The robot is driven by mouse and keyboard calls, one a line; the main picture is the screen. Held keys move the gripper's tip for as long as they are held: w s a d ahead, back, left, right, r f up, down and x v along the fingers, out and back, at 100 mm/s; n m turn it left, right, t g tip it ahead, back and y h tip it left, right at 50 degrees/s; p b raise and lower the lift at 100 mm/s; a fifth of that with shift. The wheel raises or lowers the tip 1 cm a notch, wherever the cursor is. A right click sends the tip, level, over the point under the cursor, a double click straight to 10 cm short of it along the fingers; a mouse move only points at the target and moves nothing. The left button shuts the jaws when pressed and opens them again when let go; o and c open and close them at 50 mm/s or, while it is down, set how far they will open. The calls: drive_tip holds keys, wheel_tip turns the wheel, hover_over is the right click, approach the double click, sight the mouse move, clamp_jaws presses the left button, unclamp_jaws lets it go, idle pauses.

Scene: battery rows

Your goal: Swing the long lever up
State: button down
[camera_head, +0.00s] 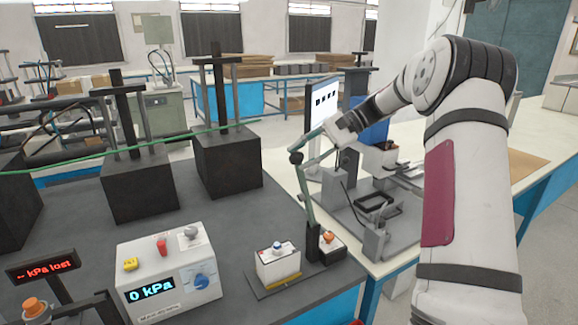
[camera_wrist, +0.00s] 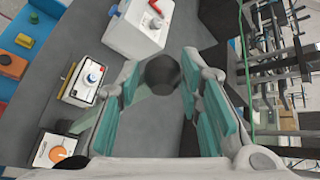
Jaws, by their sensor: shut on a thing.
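The long lever (camera_head: 306,198) is a grey-green bar that rises steeply from a dark base beside the two small button boxes, leaning slightly left in the head view. Its dark round knob (camera_head: 296,158) is at the top end. My gripper (camera_head: 309,146) reaches the knob from the upper right. In the wrist view the dark knob (camera_wrist: 162,72) sits between the teal fingers of my gripper, which is shut on it. The lever's lower part is partly hidden by the fingers in the wrist view.
A white gauge box reading 0 kPa (camera_head: 168,275) stands left. Black blocks with posts (camera_head: 228,160) and a green hose (camera_head: 90,155) lie behind. A fixture (camera_head: 375,200) stands right.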

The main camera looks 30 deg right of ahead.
drive_tip(key=shift+w+d+r, duration=0.1)
drive_tip(key=shift+w+d, duration=0.05)
drive_tip(key=shift+d, duration=0.5)
drive_tip(key=shift+w+d+r, duration=0.1)
drive_tip(key=shift+w+d, duration=0.05)
drive_tip(key=shift+d, duration=0.55)
drive_tip(key=c, duration=1.2)
unclamp_jaws()
drive_tip(key=shift+f, duration=0.15)
drive_tip(key=v, duration=1.2)
drive_tip(key=shift+s, duration=0.1)
